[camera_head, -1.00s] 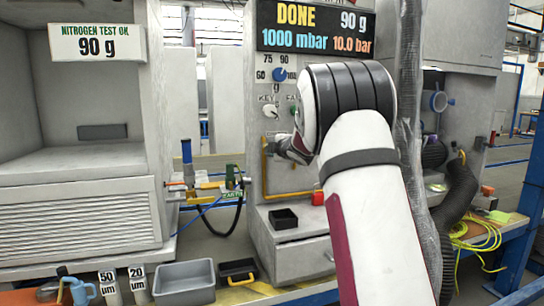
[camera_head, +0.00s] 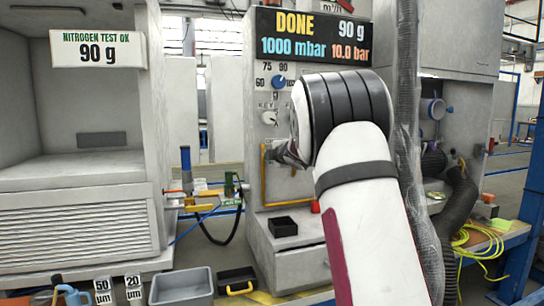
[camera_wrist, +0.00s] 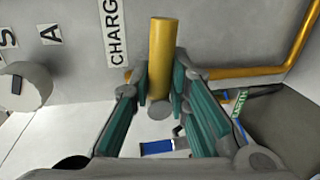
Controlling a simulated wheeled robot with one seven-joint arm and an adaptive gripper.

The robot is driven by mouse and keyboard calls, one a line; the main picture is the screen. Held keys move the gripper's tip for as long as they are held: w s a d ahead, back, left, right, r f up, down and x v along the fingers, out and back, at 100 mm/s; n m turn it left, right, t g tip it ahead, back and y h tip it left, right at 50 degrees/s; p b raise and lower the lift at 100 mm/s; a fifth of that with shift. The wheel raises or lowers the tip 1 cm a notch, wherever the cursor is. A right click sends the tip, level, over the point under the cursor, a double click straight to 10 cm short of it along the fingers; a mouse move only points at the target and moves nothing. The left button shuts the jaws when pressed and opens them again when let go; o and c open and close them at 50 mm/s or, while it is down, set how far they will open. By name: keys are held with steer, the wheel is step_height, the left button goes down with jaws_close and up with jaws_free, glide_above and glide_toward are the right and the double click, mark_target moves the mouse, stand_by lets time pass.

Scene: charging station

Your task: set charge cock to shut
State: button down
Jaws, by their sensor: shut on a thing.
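The charge cock's yellow handle (camera_wrist: 163,50) stands upright in the wrist view, beside a "CHARG..." label (camera_wrist: 114,30) cut off by the frame edge. My gripper (camera_wrist: 160,85) has one teal-padded finger on each side of it and is shut on it. The handle's grey round end shows between the fingers. In the head view my gripper (camera_head: 285,154) is at the panel front, below the selector knobs, partly covered by my own arm. The handle cannot be made out there.
A yellow pipe (camera_wrist: 250,72) runs close to the right of my gripper, and a grey knob (camera_wrist: 24,86) is at left. In the head view, a black bin (camera_head: 283,227) sits on the ledge below. The display (camera_head: 312,35) above reads DONE, 90 g, 1000 mbar, 10.0 bar.

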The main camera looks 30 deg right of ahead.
steer(key=c, duration=1.6)
jaws_free()
steer(key=shift+d+r, duration=0.15)
steer(key=shift+r, duration=0.25)
steer(key=shift+o, duration=0.2)
steer(key=shift+f, duration=0.15)
steer(key=v, duration=1.2)
steer(key=shift+s, duration=0.1)
